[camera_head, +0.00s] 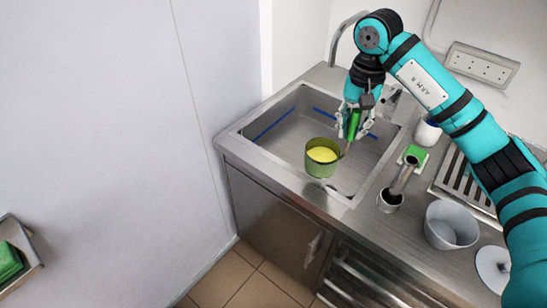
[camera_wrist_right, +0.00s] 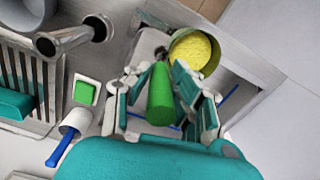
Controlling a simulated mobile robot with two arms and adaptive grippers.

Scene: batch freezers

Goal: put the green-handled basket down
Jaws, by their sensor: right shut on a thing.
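My right gripper (camera_head: 354,127) is shut on the upright green handle (camera_head: 353,123) of the basket, above the sink. The handle also shows between the fingers in the right wrist view (camera_wrist_right: 161,95). At the handle's lower end is a round olive-green container (camera_head: 319,168) with yellow contents; it also shows in the right wrist view (camera_wrist_right: 212,66). I cannot tell clearly how the handle and container join, or whether the container touches the sink's front edge. My left gripper is not in view.
The sink (camera_head: 285,130) is otherwise mostly open, with blue strips on its walls. A tap stands behind. A wall closes the left.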

